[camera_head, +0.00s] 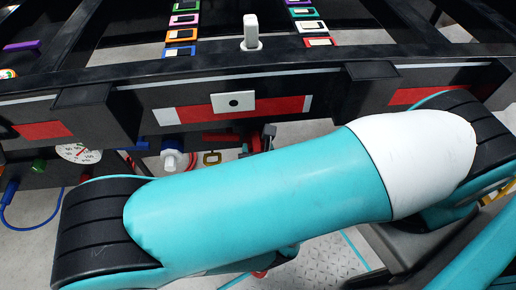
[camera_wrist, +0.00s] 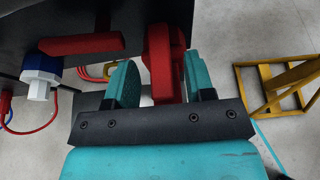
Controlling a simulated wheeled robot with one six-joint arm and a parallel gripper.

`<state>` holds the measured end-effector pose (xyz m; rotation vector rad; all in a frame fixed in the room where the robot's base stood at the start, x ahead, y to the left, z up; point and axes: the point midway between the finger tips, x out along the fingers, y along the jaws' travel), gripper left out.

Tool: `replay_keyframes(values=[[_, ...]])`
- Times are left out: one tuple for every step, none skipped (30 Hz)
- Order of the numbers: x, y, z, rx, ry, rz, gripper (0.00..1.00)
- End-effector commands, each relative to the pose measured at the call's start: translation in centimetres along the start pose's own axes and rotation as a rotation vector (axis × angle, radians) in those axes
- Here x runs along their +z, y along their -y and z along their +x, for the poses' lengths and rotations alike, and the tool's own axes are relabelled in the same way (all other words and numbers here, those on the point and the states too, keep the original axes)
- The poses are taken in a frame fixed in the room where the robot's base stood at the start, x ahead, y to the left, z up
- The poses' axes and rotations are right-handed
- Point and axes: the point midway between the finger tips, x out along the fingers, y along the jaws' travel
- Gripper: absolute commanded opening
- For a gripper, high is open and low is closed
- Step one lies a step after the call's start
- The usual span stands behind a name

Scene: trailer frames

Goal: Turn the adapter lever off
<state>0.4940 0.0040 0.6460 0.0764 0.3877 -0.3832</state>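In the wrist view my gripper (camera_wrist: 159,62) is open, with its two teal fingers apart. A red upright part (camera_wrist: 163,50) with a rounded top stands between or just beyond the fingers. A strip of lighter background shows between it and the left finger; I cannot tell whether the right finger touches it. A red bar-shaped handle (camera_wrist: 82,46) sits to the left on the dark frame; it also shows in the head view (camera_head: 220,138). I cannot tell which red part is the adapter lever.
A blue and white connector (camera_wrist: 41,75) with a red cable is at the left. A yellow stand (camera_wrist: 280,85) is on the floor at the right. The dark trailer frame (camera_head: 160,92) spans the head view, with a round gauge (camera_head: 78,153) below it.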

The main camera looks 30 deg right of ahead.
Motion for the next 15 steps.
replay_keyframes(values=[[0.00, -0.01, -0.01, 0.000, 0.000, 0.000, 0.40], [0.00, -0.01, -0.01, 0.000, 0.000, 0.000, 0.33], [0.00, 0.00, 0.00, 0.000, 0.000, 0.000, 0.24], [0.00, 0.02, 0.00, -0.001, 0.000, 0.000, 0.17], [0.00, 0.02, 0.00, -0.001, 0.000, 0.000, 0.10], [0.01, 0.03, 0.01, -0.001, 0.000, 0.001, 0.01], [0.01, 0.03, 0.01, -0.001, 0.000, 0.001, 0.00], [0.01, 0.04, 0.01, -0.001, 0.000, 0.001, 0.00], [0.01, 0.05, 0.02, -0.001, 0.000, 0.001, 0.00], [0.02, 0.05, 0.02, -0.002, 0.000, 0.002, 0.00], [0.02, 0.05, 0.02, -0.003, 0.000, 0.002, 0.00], [0.04, 0.05, 0.02, -0.006, 0.000, 0.004, 0.00], [0.05, 0.04, 0.02, -0.009, 0.000, 0.006, 0.00], [0.06, 0.03, 0.02, -0.013, 0.000, 0.009, 0.00], [0.08, 0.01, 0.02, -0.021, 0.000, 0.013, 0.00]])
